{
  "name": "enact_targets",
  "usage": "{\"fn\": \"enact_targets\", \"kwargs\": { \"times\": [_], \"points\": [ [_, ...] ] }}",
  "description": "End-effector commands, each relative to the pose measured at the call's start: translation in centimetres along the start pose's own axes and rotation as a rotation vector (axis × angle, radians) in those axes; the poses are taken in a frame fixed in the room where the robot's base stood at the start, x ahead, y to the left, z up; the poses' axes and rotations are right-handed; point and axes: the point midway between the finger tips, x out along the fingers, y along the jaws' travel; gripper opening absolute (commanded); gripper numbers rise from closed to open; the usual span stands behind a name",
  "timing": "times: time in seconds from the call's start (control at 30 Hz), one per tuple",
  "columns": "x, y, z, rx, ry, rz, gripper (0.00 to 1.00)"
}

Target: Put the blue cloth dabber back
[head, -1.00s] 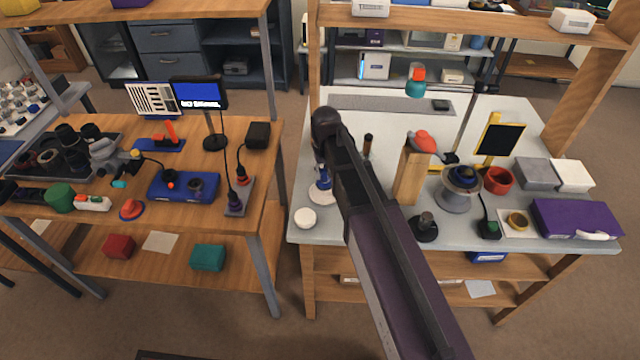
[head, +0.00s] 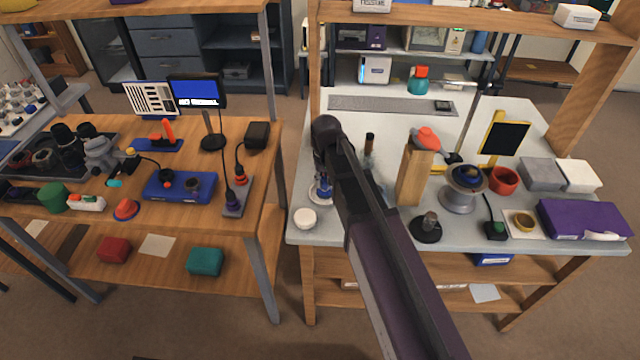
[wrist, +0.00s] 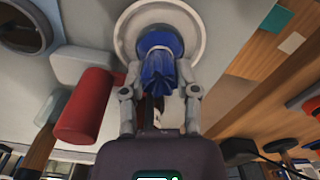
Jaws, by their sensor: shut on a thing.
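The blue cloth dabber (wrist: 158,68) has a gathered cloth top and a round blue end. My gripper (wrist: 159,92) is shut on it, with one finger on each side of the cloth. The dabber's round end lies over the middle of a white round dish (wrist: 198,28); I cannot tell whether it touches it.
A wooden block (head: 411,178) and a dark round-based tool (head: 426,229) stand to the right. In the wrist view a red cylinder (wrist: 84,106) lies close to my left finger.

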Motion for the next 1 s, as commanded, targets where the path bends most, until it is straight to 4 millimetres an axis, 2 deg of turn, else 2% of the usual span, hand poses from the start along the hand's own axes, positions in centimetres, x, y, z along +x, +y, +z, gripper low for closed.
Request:
{"fn": "enact_targets", "kwargs": {
  "times": [0.43, 0.47, 0.57, 1.0],
  "points": [
    [0.37, 0.04, 0.0, 0.001, 0.0, 0.0, 0.0],
    [0.35, 0.04, 0.0, 0.001, 0.0, 0.0, 0.43],
    [0.26, 0.05, 0.0, 0.001, 0.0, 0.0, 0.73],
    [0.2, 0.06, 0.0, 0.001, 0.0, 0.0, 0.74]
  ]
}}
